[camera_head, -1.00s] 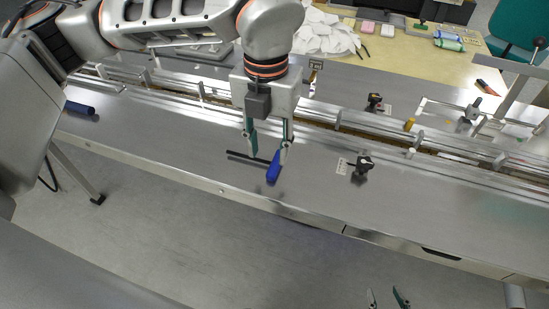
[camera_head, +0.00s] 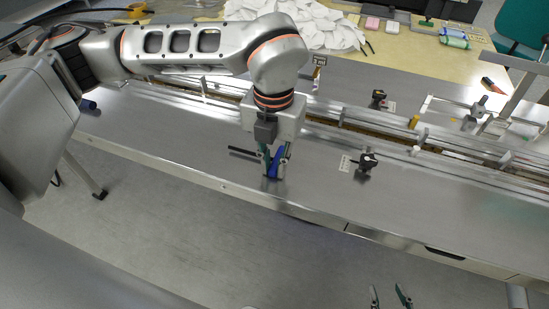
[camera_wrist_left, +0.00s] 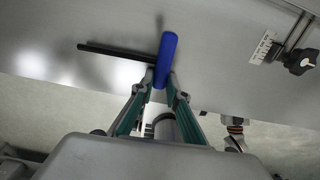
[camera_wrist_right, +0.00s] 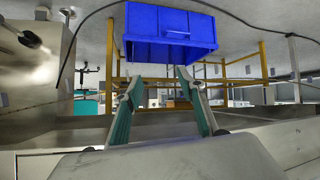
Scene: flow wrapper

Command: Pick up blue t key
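The blue t key (camera_head: 276,162) has a blue handle and a black rod, and lies near the front edge of the metal table. The left wrist view shows its handle (camera_wrist_left: 167,52) upright in the picture and the black rod (camera_wrist_left: 115,52) pointing left. My left gripper (camera_head: 275,173) is over the key, its green-and-grey fingers closed in on both sides of the handle's near end; they partly hide it in the head view. I cannot see any clear gap between fingers and handle. My right gripper (camera_head: 389,298) is open and empty, low and away from the table.
A black knob with a scale label (camera_head: 365,162) stands right of the key. Metal rails (camera_head: 340,122) run along behind it. The right wrist view shows a blue crate (camera_wrist_right: 170,33). Table space right of the knob is clear.

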